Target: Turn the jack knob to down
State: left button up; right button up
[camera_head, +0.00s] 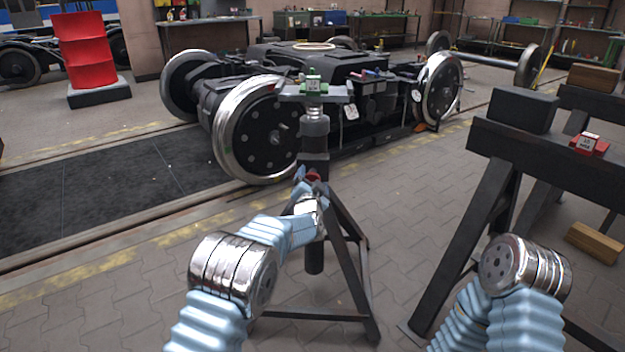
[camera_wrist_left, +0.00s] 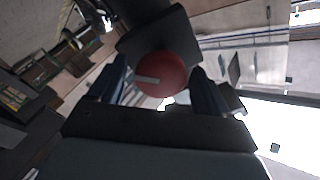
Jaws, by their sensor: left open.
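The jack (camera_head: 315,122) is a dark screw post on a three-legged stand in the middle of the head view. Its red knob (camera_head: 314,176) shows small on the post, partly hidden by my left gripper (camera_head: 307,186). In the left wrist view the knob (camera_wrist_left: 163,75) is a round red disc with a pale pointer line running toward the left of the picture. The open fingers of my left gripper (camera_wrist_left: 158,92) stand on either side of the knob, with visible gaps. My right arm shows at the lower right of the head view, but its gripper is out of view.
A tram bogie (camera_head: 330,85) with large wheels stands behind the jack. A dark trestle (camera_head: 540,140) with a red block (camera_head: 590,143) on it stands at the right. Paved floor (camera_head: 120,310) is clear at the lower left.

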pick_arm(q)
jog(key=shift+w, duration=0.35)
jog(key=shift+c, duration=0.2)
jog(key=c, duration=0.9)
jog(key=shift+c, duration=0.2)
jog(key=shift+f, duration=0.1)
